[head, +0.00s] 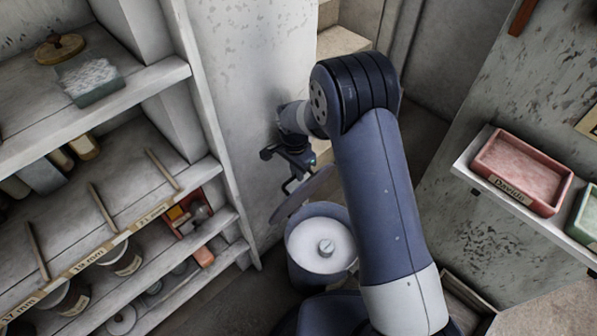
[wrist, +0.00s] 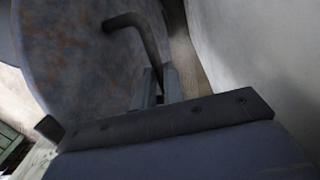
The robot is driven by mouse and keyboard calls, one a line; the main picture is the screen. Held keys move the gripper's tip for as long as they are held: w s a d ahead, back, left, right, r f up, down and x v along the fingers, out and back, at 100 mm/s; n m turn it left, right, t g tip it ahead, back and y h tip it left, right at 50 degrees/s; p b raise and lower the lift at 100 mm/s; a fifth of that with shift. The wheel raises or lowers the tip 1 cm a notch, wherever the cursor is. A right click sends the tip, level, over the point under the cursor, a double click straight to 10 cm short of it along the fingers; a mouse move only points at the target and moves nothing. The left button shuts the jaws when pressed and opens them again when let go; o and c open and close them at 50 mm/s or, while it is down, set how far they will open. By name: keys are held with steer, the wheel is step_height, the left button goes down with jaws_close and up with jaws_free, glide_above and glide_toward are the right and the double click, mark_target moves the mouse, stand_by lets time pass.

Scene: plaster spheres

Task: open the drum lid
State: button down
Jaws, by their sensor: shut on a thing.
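The drum (head: 293,262) is a blue-grey round container on the floor, its mouth uncovered. Its lid (head: 303,194) is raised and steeply tilted at the drum's far left rim. In the wrist view the lid (wrist: 75,60) is a mottled grey, rust-flecked disc with a bent dark bar handle (wrist: 147,40). My gripper (head: 287,186) is above the drum on the lid's outer side. In the wrist view its fingers (wrist: 158,86) are shut on the handle's lower end. White material (head: 306,243) fills the drum, with a small grey cylinder (head: 326,247) on it.
Shelves (head: 150,85) with jars and boxes stand at left. A pale wall (head: 250,90) rises close behind my gripper. My arm covers the drum's right side.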

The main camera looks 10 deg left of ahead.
steer(key=shift+s+d+f, duration=0.1)
steer(key=shift+s+f, duration=0.05)
steer(key=shift+f, duration=0.1)
steer(key=c, duration=1.8)
jaws_free()
steer(key=shift+f, duration=0.1)
steer(key=o, duration=0.3)
steer(key=shift+r, duration=0.2)
steer(key=shift+r, duration=0.1)
steer(key=r, duration=0.3)
steer(key=r+p, duration=0.1)
steer(key=r, duration=0.3)
steer(key=r+p, duration=0.1)
steer(key=r, duration=0.2)
steer(key=shift+w+a+r, duration=0.25)
steer(key=shift+w+a, duration=0.05)
steer(key=shift+w, duration=0.05)
